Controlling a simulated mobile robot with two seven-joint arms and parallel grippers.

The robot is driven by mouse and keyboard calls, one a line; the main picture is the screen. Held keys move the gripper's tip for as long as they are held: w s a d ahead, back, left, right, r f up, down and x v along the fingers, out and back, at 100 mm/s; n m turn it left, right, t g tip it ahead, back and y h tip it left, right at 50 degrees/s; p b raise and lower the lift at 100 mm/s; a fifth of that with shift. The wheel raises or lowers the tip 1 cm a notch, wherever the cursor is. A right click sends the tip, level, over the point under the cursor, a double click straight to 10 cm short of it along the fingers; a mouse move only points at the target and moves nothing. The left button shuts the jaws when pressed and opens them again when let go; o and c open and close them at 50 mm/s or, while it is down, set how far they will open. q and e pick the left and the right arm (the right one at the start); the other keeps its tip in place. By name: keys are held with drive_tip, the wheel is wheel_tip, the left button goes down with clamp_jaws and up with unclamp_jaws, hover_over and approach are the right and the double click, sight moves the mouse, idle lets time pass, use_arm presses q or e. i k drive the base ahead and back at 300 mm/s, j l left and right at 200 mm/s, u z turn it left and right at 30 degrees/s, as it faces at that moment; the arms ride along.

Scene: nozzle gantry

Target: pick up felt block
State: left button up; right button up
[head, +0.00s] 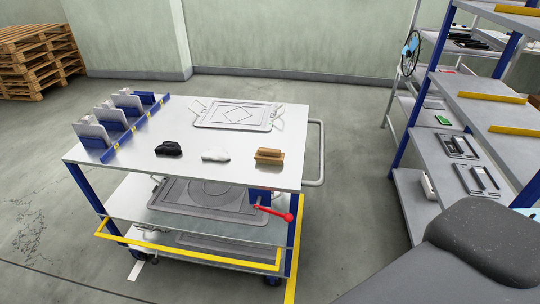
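A brown block (269,155) with a lighter top piece lies near the front right of the cart's top. It looks like the felt block. A white crumpled item (215,155) lies to its left, and a black item (169,148) lies farther left. The three are apart from one another on the bare metal top (190,125). Neither of my grippers shows in the head view.
A grey tray with handles (238,115) lies at the back of the cart top. Blue bins with papers (118,118) line its left edge. A push handle (316,155) sticks out right. Shelving (480,115) stands at right, with open floor (350,120) between.

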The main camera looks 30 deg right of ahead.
sight(264, 155)
drive_tip(key=i+l+z, duration=0.1)
drive_tip(key=l+z, duration=0.2)
drive_tip(key=i+l+z, duration=0.1)
drive_tip(key=l+z, duration=0.15)
drive_tip(key=l, duration=0.15)
drive_tip(key=i+l+z, duration=0.15)
drive_tip(key=l+z, duration=0.15)
drive_tip(key=i+l+z, duration=0.25)
drive_tip(key=k+l, duration=0.05)
drive_tip(key=k, duration=0.05)
